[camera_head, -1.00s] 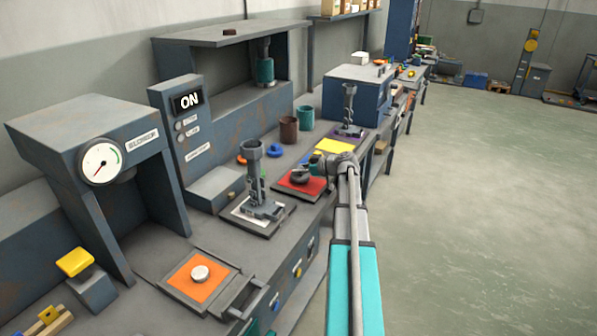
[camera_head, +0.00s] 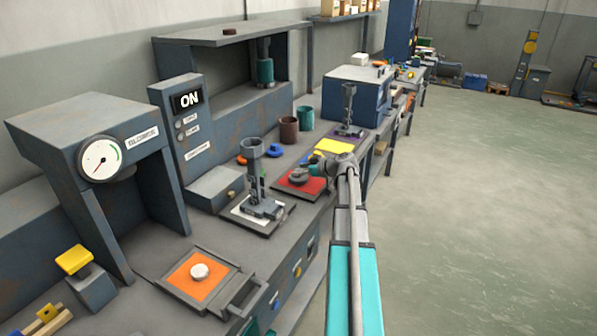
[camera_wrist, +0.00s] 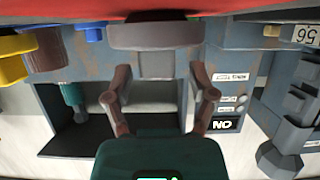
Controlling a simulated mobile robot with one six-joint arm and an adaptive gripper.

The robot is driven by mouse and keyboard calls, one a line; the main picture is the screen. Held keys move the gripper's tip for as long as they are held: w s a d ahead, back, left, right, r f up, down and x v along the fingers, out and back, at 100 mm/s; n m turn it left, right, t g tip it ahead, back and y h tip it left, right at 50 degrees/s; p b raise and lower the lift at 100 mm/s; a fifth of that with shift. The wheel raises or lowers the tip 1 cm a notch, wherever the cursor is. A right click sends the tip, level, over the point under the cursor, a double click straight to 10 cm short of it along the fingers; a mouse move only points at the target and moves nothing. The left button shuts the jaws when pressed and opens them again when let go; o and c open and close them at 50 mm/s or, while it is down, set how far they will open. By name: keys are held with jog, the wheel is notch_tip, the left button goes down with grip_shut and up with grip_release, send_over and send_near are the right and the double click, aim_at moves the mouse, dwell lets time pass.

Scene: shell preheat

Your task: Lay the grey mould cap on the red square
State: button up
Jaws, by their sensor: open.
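The grey mould cap (camera_head: 300,176) lies on the red square (camera_head: 312,187) in the head view, partly beside my gripper. In the wrist view, which is upside down, the cap (camera_wrist: 155,33) shows as a dark grey disc against the red square (camera_wrist: 60,14) along the top edge. My gripper (camera_wrist: 163,90) is open, with its two fingers spread and nothing between them. The cap is beyond the fingertips and looks apart from them. In the head view my gripper (camera_head: 318,172) is small and close to the cap, so its fingers are hard to make out.
A yellow square (camera_head: 334,146) lies behind the red one. A grey upright fixture (camera_head: 258,190) on a plate stands to the left. Brown (camera_head: 289,130) and teal (camera_head: 305,117) cups stand behind. An orange pad (camera_head: 190,285) with a pale disc is at front. The floor at right is clear.

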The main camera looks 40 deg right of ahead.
jog(key=shift+s+a+p, duration=0.2)
jog(key=shift+p, duration=0.1)
jog(key=shift+d+r+p, duration=0.1)
jog(key=shift+r+p, duration=0.3)
jog(key=shift+p, duration=0.15)
jog(key=p+v, duration=0.4)
jog(key=v, duration=0.7)
jog(key=shift+s+d+r, duration=0.15)
jog(key=shift+d, duration=0.2)
